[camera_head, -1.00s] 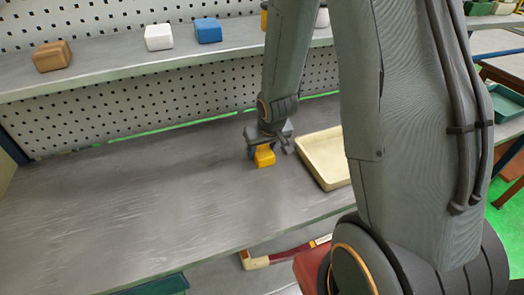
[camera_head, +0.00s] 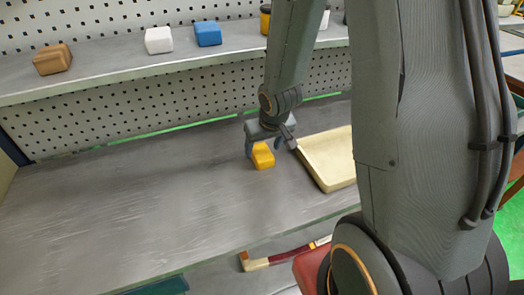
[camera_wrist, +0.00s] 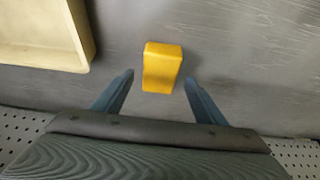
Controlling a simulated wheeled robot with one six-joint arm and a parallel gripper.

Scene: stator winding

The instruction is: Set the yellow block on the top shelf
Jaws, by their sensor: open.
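The yellow block (camera_head: 263,157) lies on the grey workbench, left of a cream tray. In the wrist view the yellow block (camera_wrist: 162,67) sits ahead of the fingertips and roughly between their lines. My gripper (camera_head: 268,146) is just above and behind the block. Its two fingers (camera_wrist: 158,77) are spread apart with nothing held between them. The top shelf (camera_head: 110,67) runs along the pegboard above the bench and holds several blocks. I cannot tell the exact height of the fingers over the block.
The cream tray (camera_head: 330,160) lies close to the right of the gripper. On the shelf stand a brown block (camera_head: 52,59), a white block (camera_head: 158,40) and a blue block (camera_head: 207,33). A hammer (camera_head: 280,256) lies below the bench edge. The bench's left side is clear.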

